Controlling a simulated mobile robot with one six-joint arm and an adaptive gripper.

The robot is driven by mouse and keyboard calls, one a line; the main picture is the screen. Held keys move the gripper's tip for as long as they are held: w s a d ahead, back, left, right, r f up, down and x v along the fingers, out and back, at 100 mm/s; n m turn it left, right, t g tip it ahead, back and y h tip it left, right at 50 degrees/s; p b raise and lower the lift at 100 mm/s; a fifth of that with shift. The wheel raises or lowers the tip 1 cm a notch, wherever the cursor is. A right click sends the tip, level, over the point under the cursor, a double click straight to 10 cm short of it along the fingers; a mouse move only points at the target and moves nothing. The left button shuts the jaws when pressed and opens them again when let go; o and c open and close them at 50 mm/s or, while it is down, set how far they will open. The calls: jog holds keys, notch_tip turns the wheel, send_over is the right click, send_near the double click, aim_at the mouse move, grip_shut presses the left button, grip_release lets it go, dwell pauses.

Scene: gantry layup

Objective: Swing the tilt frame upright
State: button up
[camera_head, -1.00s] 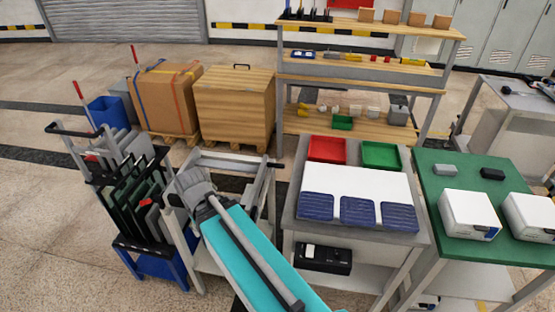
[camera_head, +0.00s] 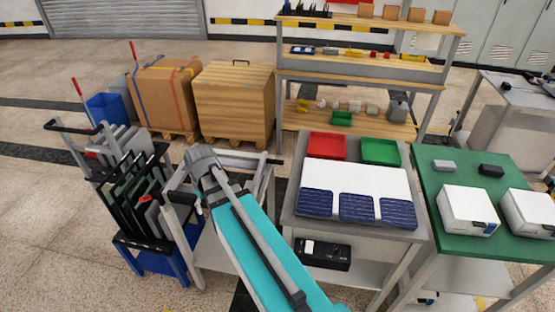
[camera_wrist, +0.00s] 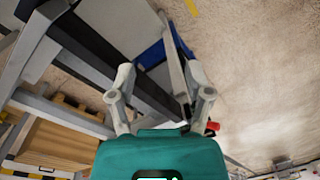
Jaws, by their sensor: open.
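The tilt frame (camera_head: 244,159) is a grey metal frame on a legged stand, left of the grey table in the head view. Its top bar ends in a dark tip at the right. My arm hides much of it, and I cannot tell its exact tilt. My gripper (camera_wrist: 160,75) is open in the wrist view, with its two grey fingers spread. A grey bar and a dark bar run beyond and between the fingers; I cannot tell whether either touches them. In the head view my wrist is above the left side of the stand.
A rack of dark panels (camera_head: 130,195) on a blue base stands close at the left. The grey table (camera_head: 292,222) with red and green trays stands close at the right. Floor is free at the far left.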

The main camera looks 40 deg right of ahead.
jog(key=w+d+n+y, duration=0.1)
jog(key=w+d, duration=0.2)
jog(key=d, duration=0.3)
jog(key=w+d+n, duration=0.1)
jog(key=w+d, duration=0.3)
jog(key=d, duration=0.1)
jog(key=w+d+r+n+t+y, duration=0.1)
jog(key=d+n, duration=0.1)
jog(key=d, duration=1.4)
jog(key=w+d+r+n+t+y+p, duration=0.1)
jog(key=d+r+n, duration=0.1)
jog(key=d, duration=1.3)
jog(key=shift+w+d+y, duration=0.35)
jog(key=shift+d+y, duration=0.05)
jog(key=shift+f, duration=0.15)
jog(key=b+x, duration=1.2)
jog(key=x, duration=0.1)
jog(key=shift+w+a+f, duration=0.15)
jog(key=shift+w+f, duration=0.05)
jog(key=shift+c, duration=0.2)
grip_shut()
